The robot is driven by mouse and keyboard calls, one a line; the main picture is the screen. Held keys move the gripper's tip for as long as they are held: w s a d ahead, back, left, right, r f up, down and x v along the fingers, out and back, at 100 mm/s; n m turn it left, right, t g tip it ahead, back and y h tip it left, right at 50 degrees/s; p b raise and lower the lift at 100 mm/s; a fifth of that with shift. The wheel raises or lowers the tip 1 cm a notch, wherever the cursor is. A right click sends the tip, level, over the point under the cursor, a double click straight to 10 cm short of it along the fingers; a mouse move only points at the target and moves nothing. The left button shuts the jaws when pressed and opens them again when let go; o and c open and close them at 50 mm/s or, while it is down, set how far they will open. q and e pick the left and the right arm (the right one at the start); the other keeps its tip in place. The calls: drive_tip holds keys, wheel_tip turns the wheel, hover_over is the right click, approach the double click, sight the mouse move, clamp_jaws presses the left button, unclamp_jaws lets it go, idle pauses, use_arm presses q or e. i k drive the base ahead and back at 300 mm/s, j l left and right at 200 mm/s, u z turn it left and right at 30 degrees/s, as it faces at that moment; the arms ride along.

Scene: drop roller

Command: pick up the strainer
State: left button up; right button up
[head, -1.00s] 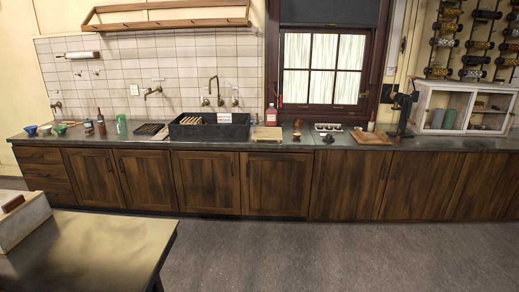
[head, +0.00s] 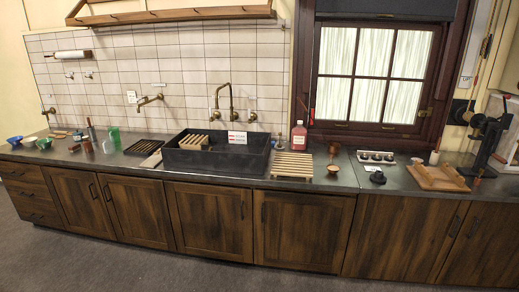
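I cannot make out a strainer for certain. Small items stand on the dark counter (head: 225,180) right of the sink: a brown turned object (head: 333,152), a small pale round piece (head: 333,169) in front of it, and a low black object (head: 377,178). Each is too small to tell whether it is a strainer. Neither of my grippers shows in the head view.
A dark sink (head: 222,158) holds a small wooden rack. A slatted wooden board (head: 292,165), a red bottle (head: 299,136) and a wooden tray (head: 437,178) stand to its right. A black press (head: 488,140) is at far right. Floor (head: 80,260) in front is clear.

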sight(332, 169)
drive_tip(key=i+u, duration=0.15)
drive_tip(key=i, duration=1.2)
drive_tip(key=i+j+u, duration=0.1)
drive_tip(key=i+j, duration=0.3)
drive_tip(key=j, duration=0.2)
drive_tip(key=i+j, duration=0.35)
drive_tip(key=j, duration=0.15)
drive_tip(key=j+u, duration=0.05)
